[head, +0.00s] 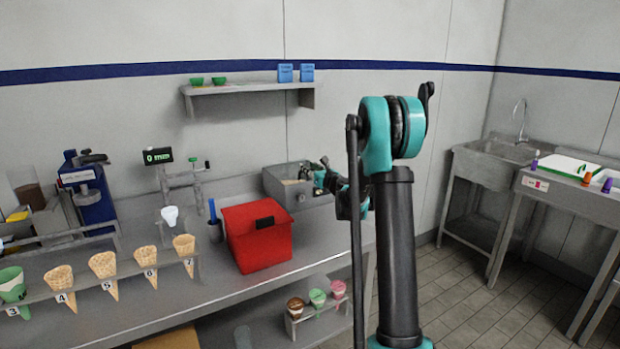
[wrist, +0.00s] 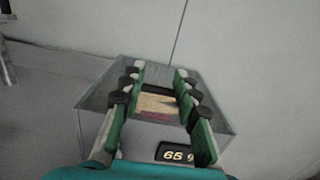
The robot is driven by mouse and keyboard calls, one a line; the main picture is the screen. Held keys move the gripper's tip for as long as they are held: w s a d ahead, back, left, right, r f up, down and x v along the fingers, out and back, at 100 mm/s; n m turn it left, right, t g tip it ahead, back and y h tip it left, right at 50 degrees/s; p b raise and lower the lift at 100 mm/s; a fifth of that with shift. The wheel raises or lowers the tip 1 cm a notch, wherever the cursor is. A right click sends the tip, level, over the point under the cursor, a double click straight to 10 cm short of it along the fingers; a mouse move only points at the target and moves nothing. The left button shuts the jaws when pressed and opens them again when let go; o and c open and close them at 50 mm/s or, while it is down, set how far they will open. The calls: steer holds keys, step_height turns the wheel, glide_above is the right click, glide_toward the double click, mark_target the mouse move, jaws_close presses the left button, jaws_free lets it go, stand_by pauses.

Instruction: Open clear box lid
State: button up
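The clear box (head: 281,190) stands at the back right of the steel counter in the head view, against the wall. It looks grey and see-through, with light brown contents. In the wrist view the box (wrist: 98,92) lies under and ahead of my gripper, with a dark label reading "65" on its near face. My gripper (wrist: 160,76) is open, its two green fingers apart over the box with nothing held between them. In the head view my gripper (head: 328,178) is at the box's right end, partly hidden by my arm. I cannot tell whether the fingers touch the lid.
A red box (head: 258,240) stands just in front of the clear box, with a dark cup (head: 215,231) to its left. A scale display (head: 158,156) and cone holder (head: 125,279) are farther left. A shelf (head: 250,88) hangs above. Bare counter lies before the red box.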

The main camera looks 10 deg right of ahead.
steer(key=shift+s+d+f+t+y, duration=0.15)
steer(key=shift+f+t, duration=0.1)
steer(key=shift+f, duration=0.3)
steer(key=shift+s+f+t+y, duration=0.1)
steer(key=shift+s+f+t, duration=0.1)
steer(key=shift+f, duration=0.35)
steer(key=shift+s+d+f+t+y, duration=0.15)
steer(key=shift+f+t, duration=0.1)
steer(key=shift+f, duration=0.3)
steer(key=shift+a, duration=0.1)
steer(key=s+d+r, duration=0.1)
steer(key=s+r, duration=0.2)
steer(key=r, duration=1.7)
steer(key=shift+s+d, duration=0.15)
steer(key=shift+d, duration=0.05)
stand_by(0.3)
